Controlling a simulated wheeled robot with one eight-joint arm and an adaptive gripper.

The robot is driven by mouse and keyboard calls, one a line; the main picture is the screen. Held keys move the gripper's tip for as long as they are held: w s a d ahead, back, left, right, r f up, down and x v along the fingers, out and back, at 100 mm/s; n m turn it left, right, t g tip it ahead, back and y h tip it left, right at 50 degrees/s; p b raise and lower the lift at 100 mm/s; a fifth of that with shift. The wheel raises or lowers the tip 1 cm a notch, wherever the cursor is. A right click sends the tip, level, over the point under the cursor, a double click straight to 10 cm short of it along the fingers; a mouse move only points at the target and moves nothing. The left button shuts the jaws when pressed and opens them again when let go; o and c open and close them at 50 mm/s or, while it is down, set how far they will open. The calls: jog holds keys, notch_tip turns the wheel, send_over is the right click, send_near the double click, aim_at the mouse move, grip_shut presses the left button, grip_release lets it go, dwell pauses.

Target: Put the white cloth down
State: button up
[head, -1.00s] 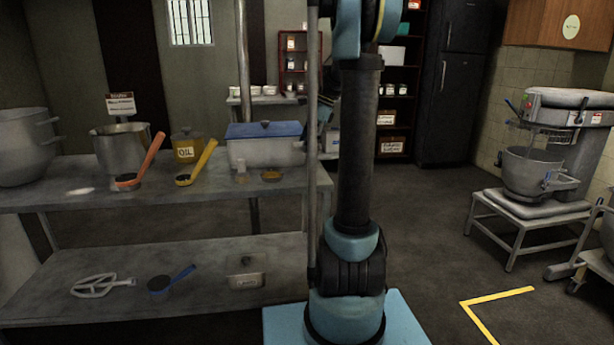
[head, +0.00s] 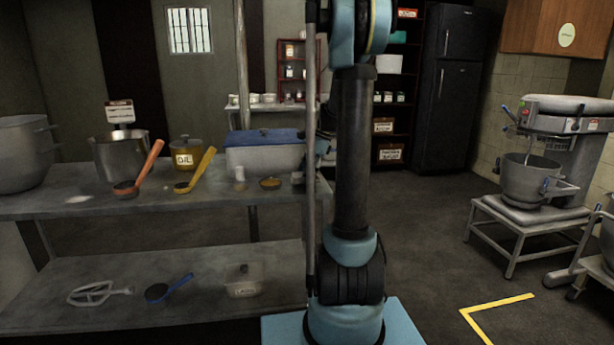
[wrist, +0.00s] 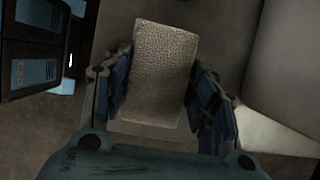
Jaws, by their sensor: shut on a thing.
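The white cloth (wrist: 158,60) shows in the wrist view as a pale beige, textured, folded rectangle. My gripper (wrist: 160,88) has its two blue-and-dark fingers on either side of the cloth and is shut on it. The cloth sticks out past the fingers, toward the top of the picture. In the head view my gripper is mostly hidden behind my arm and a thin upright pole, near the right end of the metal table (head: 90,208). I cannot tell there whether the cloth touches any surface.
On the table stand a steel pot (head: 120,157), an oil jar (head: 186,153), two ladles and a blue-lidded container (head: 264,155). The lower shelf (head: 200,280) holds a whisk-like beater and a blue-handled tool. A mixer (head: 530,180) stands right. The middle floor is clear.

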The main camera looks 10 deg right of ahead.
jog(key=shift+f, duration=0.6)
jog(key=o, duration=1)
jog(key=shift+o, duration=0.2)
jog(key=shift+r, duration=0.1)
